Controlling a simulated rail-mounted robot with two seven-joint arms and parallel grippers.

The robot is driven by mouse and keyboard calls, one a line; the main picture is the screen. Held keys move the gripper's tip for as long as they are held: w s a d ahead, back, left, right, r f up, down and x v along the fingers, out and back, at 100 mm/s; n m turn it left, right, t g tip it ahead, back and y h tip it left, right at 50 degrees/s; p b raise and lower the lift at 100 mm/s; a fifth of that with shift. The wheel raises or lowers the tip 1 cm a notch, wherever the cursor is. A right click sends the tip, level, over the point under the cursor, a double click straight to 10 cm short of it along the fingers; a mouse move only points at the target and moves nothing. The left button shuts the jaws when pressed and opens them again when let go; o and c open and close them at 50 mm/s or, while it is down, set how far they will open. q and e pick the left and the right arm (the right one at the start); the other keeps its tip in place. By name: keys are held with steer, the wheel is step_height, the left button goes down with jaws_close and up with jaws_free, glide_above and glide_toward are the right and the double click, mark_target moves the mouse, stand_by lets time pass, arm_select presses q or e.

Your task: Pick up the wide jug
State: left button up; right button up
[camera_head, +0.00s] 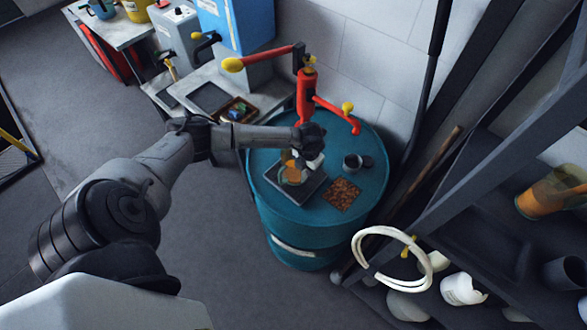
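A small orange-brown vessel (291,176), which looks like a jug, stands on a dark square tray (308,190) on top of the teal drum (318,235). My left arm comes in from the left, and its gripper (302,160) is right over this vessel, pointing down. The gripper partly hides the vessel's upper part. I cannot tell whether the fingers touch it or have closed on it. A larger orange vessel (548,198) lies on the shelf at the right. My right gripper is not in view.
A red hand pump (307,95) with yellow knobs rises at the drum's back. A black cup (352,163) and a brown mat (342,194) are on the drum. Dark shelving (470,215) with white crockery (462,289) is at the right. Floor is clear lower left.

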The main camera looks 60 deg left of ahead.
arm_select(q)
steer(key=shift+c, duration=0.3)
jaws_close()
steer(key=shift+r, duration=0.2)
